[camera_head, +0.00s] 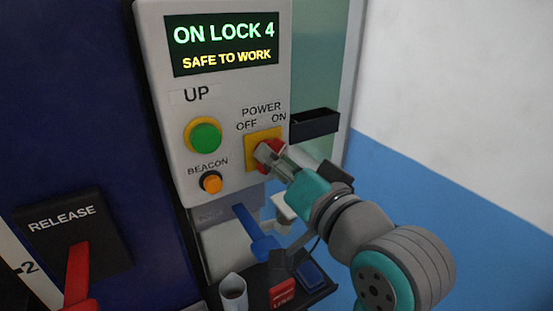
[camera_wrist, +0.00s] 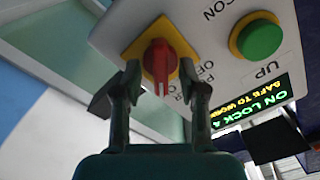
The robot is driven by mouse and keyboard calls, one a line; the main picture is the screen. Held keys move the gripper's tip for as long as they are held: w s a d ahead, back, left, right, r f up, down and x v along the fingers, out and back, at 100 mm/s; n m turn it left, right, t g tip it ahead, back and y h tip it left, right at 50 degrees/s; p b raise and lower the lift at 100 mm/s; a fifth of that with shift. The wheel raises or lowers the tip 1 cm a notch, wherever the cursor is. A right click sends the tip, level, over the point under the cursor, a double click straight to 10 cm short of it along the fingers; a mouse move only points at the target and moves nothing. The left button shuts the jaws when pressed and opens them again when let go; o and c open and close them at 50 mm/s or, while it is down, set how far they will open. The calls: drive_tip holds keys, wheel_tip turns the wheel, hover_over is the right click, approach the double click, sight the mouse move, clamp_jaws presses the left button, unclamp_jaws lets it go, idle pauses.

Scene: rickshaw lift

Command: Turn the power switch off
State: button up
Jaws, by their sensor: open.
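The power switch is a red knob (camera_wrist: 160,62) on a yellow square plate (camera_head: 262,136), on the front of a grey control box (camera_head: 230,100). The labels POWER, OFF and ON are above it in the head view. My gripper (camera_head: 271,157) is in front of the knob and hides much of it there. In the wrist view my gripper (camera_wrist: 160,82) is open, with one finger on each side of the knob's lower part. I cannot tell whether the fingers touch it. Which label the knob points to is unclear. The display (camera_head: 223,45) reads "ON LOCK 4, SAFE TO WORK".
A green UP button (camera_head: 205,137) and an orange BEACON button (camera_head: 211,183) are left of the switch. A black holder (camera_head: 314,124) juts out at right. Below are a blue lever (camera_head: 255,235) and a dark tray (camera_head: 318,294) with small items. A red RELEASE lever (camera_head: 77,275) is at lower left.

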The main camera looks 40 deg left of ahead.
drive_tip(key=shift+w+a, duration=0.1)
drive_tip(key=shift+a, duration=0.2)
clamp_jaws()
drive_tip(key=shift+n, duration=7.9)
